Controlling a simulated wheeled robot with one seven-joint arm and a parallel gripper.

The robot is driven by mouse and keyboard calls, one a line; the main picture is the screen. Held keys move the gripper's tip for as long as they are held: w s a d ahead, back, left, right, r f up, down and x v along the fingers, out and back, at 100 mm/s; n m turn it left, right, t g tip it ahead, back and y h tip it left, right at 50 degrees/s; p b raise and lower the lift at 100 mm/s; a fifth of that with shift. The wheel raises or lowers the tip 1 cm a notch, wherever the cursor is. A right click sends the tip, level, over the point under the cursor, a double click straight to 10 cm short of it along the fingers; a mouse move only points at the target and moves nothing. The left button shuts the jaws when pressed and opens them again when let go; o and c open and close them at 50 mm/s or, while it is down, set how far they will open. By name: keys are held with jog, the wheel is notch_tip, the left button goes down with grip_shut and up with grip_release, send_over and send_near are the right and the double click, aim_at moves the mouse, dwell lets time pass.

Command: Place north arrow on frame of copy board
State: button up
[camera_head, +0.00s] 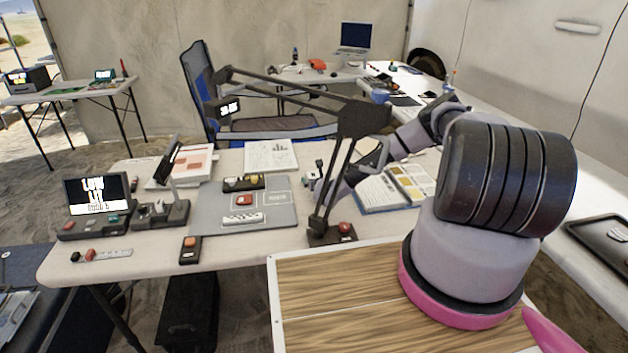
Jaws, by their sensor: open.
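The copy board (212,205) is a flat grey board with a pale printed frame, lying on the near table under a dark jointed stand. On it are a white patterned bar (243,218), a small block with a red top (244,200) and a dark tray with yellow pieces (243,183). I cannot tell for sure which small piece is the north arrow. My gripper (317,184) is open at the end of my arm, just right of the board. The stand's dark arm partly hides it, and its fingertips are hard to make out.
The dark stand (364,118) rises between my arm and the board. A lit display (97,193), a small device (160,214) and a white strip (104,255) lie at left. An open book (380,193) lies right of my gripper. A blue chair (203,92) stands behind.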

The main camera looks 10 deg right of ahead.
jog(key=shift+w, duration=0.1)
jog(key=shift+c, duration=0.3)
jog(key=c, duration=1.4)
